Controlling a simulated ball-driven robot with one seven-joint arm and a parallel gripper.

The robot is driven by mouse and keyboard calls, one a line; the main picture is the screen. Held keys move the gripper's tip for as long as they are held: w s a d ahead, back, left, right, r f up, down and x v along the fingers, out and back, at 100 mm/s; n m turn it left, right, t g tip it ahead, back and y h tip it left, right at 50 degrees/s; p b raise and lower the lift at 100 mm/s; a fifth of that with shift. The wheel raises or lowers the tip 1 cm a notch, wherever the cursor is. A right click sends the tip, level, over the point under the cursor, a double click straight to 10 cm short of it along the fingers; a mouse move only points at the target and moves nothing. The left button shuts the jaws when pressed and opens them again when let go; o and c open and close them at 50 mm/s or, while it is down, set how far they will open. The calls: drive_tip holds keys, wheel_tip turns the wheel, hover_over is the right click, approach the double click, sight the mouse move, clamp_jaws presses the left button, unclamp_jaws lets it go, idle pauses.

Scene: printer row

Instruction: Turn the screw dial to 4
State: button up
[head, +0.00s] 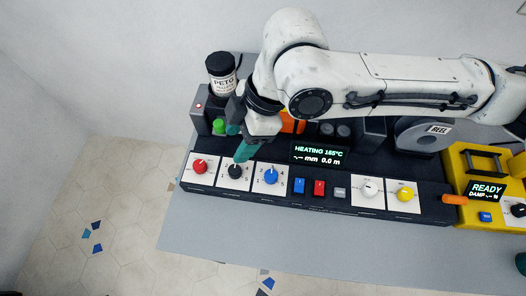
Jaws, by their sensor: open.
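A row of dials on white plates runs along the front of the dark machine panel: a red dial (199,167), a black dial (235,171), a blue dial (271,176), a white dial (370,188) and a yellow dial (405,194). Their labels are too small to read, so I cannot tell which is the screw dial. My gripper (243,155) is open and points down, its teal fingertips right by the black dial. I cannot tell whether they touch it. They cover part of that dial's plate.
Blue, red and grey buttons (319,188) sit between the dials. The display (318,153) reads HEATING 165°C. A PETG jar (222,75) stands at the back left. A yellow machine (462,165) is at right. The grey tabletop (300,235) in front is clear.

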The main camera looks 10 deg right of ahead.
sight(234, 170)
drive_tip(key=f, duration=0.3)
drive_tip(key=a+f, duration=0.1)
drive_tip(key=f, duration=0.3)
drive_tip(key=f+p, duration=0.1)
drive_tip(key=f, duration=0.3)
drive_tip(key=shift+s+a, duration=0.2)
drive_tip(key=shift+a, duration=0.15)
drive_tip(key=c, duration=1)
